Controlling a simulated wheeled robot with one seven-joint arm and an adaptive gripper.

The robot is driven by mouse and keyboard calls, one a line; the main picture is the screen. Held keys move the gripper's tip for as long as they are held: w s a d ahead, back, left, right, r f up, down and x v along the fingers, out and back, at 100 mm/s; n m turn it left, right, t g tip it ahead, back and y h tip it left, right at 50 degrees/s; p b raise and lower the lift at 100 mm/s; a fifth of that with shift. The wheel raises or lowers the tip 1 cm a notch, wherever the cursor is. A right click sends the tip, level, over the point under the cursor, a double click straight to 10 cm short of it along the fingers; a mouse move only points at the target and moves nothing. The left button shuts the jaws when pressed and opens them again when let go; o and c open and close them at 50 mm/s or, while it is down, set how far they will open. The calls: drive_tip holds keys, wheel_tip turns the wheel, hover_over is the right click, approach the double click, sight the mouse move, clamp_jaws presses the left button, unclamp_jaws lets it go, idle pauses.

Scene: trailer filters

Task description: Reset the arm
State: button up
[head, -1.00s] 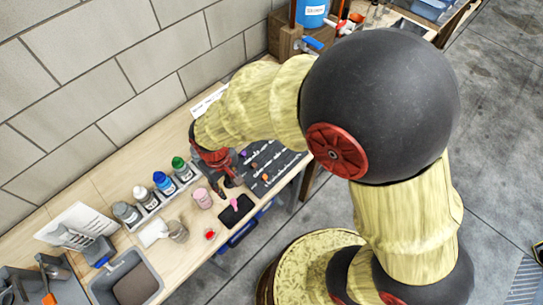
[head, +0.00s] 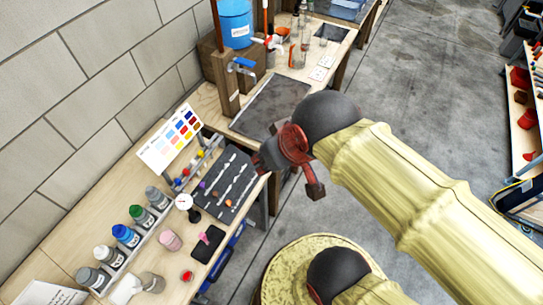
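My gripper (head: 308,182) shows in the head view as a red and dark end at the wrist, near the middle of the picture. It is above the front edge of the workbench, to the right of the dark mat with brushes (head: 226,181). The fingers are partly hidden by the wrist and seen at an angle, so I cannot tell how far apart they are. No held object is visible at it. My yellow arm reaches in from the lower right.
Several capped bottles (head: 126,236) stand in a row on the workbench (head: 75,240). A color chart (head: 170,138) stands behind the mat. A blue bucket (head: 236,22) stands at the back. Grey floor (head: 410,70) is open at right.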

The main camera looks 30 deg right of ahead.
drive_tip(key=shift+f, duration=0.1)
wheel_tip(320, 180, down, 9)
drive_tip(key=b, duration=0.9)
drive_tip(key=shift+f, duration=0.1)
